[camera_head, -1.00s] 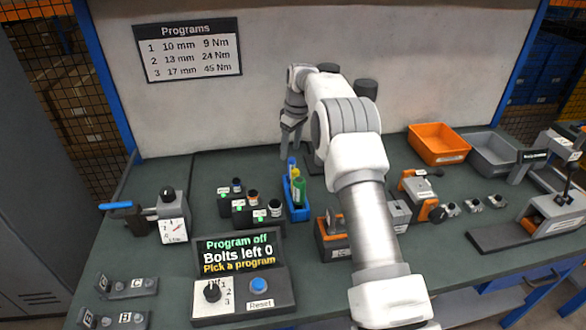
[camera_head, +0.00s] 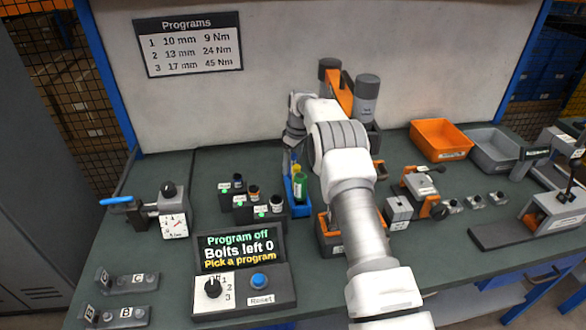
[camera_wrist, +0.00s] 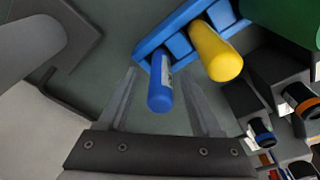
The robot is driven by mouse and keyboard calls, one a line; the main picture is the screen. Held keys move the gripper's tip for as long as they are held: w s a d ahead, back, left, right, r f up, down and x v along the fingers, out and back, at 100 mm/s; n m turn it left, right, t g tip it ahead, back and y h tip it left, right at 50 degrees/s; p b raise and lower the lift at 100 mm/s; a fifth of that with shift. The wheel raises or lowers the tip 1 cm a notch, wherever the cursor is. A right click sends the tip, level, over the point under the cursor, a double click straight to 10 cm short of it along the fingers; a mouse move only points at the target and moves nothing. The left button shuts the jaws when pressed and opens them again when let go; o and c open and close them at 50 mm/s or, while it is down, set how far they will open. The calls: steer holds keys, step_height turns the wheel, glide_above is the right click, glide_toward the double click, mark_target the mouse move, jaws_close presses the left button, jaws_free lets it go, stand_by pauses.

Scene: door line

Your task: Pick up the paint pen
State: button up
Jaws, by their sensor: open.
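A blue holder (camera_wrist: 180,42) stands on the bench with upright items in it. It also shows in the head view (camera_head: 298,208). A blue pen (camera_wrist: 160,85), a yellow pen (camera_wrist: 216,52) and a green item (camera_wrist: 285,15) sit in it; the frames do not label which one is the paint pen. The green one shows clearly in the head view (camera_head: 300,188). My gripper (camera_wrist: 161,80) is open above the holder, with the blue pen between its two fingers and gaps on both sides.
Small dark stands with sockets (camera_head: 254,204) are close left of the holder. A control box (camera_head: 243,284) stands in front. An orange tool stand (camera_head: 330,238) is at right, and an orange-and-grey tool (camera_head: 366,98) stands behind my arm.

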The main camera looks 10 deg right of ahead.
jaws_close()
steer(key=shift+r, duration=0.1)
stand_by(0.3)
